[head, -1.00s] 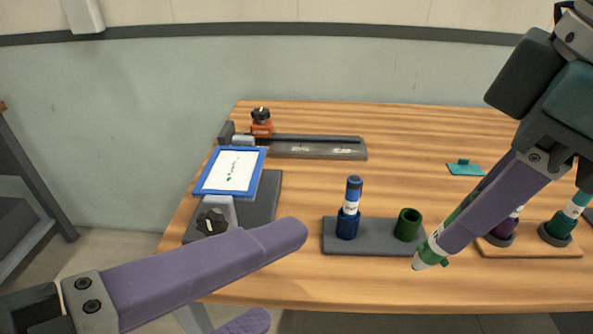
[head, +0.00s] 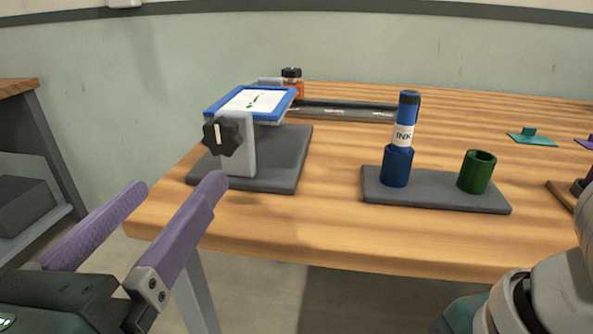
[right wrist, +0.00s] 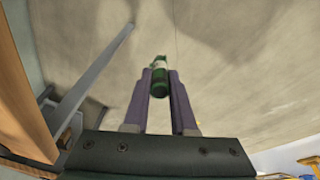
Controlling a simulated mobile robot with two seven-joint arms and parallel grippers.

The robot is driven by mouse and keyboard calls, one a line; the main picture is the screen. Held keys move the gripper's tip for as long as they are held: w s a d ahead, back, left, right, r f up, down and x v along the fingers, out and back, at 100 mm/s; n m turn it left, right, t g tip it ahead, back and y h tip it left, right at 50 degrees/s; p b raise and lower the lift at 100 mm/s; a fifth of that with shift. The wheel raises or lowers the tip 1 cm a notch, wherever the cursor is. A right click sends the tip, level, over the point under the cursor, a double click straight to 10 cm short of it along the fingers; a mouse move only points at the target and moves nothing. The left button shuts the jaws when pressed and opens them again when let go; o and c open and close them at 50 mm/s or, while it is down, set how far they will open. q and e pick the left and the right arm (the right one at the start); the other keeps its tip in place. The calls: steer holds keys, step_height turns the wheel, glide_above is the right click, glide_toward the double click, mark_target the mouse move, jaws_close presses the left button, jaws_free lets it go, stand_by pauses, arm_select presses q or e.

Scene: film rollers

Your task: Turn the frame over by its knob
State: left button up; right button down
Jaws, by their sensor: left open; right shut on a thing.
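The blue frame (head: 250,102) lies about level on its stand (head: 240,150), its white sheet with a green mark facing up. The black knob (head: 222,137) with a pale stripe is on the near face of the stand. My left gripper (head: 177,188) is open and empty, in front of the table's left edge. It is below and nearer than the knob, apart from it. In the right wrist view my right gripper (right wrist: 160,85) is shut on a green bottle (right wrist: 160,76). In the head view the right fingers are out of sight.
A blue ink bottle (head: 405,122) stands in the blue cup of a grey rack (head: 435,190); the green cup (head: 477,172) beside it is empty. A dark rail with an orange block (head: 297,88) lies behind. A teal piece (head: 532,137) lies at right.

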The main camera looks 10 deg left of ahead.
mark_target(219, 139)
arm_select(q)
steer(key=w+p, duration=0.1)
steer(key=w, duration=0.9)
steer(key=shift+d, duration=0.2)
jaws_close()
